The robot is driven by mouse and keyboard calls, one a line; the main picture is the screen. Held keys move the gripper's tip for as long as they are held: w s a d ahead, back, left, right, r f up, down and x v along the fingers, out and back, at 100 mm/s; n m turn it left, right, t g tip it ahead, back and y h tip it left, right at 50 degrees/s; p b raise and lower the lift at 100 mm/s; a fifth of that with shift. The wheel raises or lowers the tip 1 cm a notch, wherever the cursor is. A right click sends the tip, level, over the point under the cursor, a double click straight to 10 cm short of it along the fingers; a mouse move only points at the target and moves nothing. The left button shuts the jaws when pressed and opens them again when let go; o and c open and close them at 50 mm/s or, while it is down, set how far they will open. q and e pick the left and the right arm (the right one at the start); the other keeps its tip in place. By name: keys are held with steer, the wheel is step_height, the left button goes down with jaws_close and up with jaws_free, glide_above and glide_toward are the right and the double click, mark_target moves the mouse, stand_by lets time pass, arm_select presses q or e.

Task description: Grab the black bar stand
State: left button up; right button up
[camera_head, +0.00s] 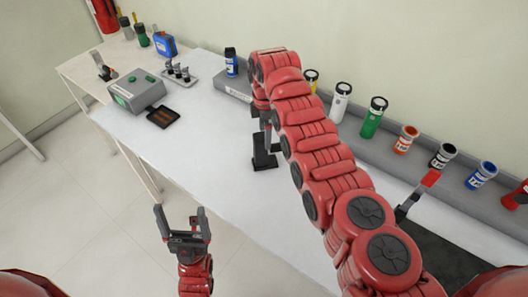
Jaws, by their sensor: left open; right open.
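A black bar stand (265,160) is on the white table, with a flat dark base and a narrow upright part above it. My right arm arches over the table, and its gripper (262,116) points down at the top of the stand. The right gripper is open, but the arm partly hides its fingers, and I cannot tell whether they touch the stand. My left gripper (181,222) is open and empty, with two dark fingers pointing up, in front of the table's near edge and away from the stand.
A grey-green box (137,91) with green buttons and a dark tray (163,117) are at the left. Several coloured flashlights, including a green one (374,117), line a grey ledge along the wall. A red-handled lever (430,178) is at the right. The table left of the stand is clear.

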mark_target(279, 148)
steer(key=shift+s+a+f+p, duration=0.15)
steer(key=shift+f+p, duration=0.65)
steer(key=shift+f, duration=0.15)
step_height(279, 148, down, 3)
steer(key=shift+r+b, duration=0.1)
steer(key=shift+b, duration=0.45)
jaws_close()
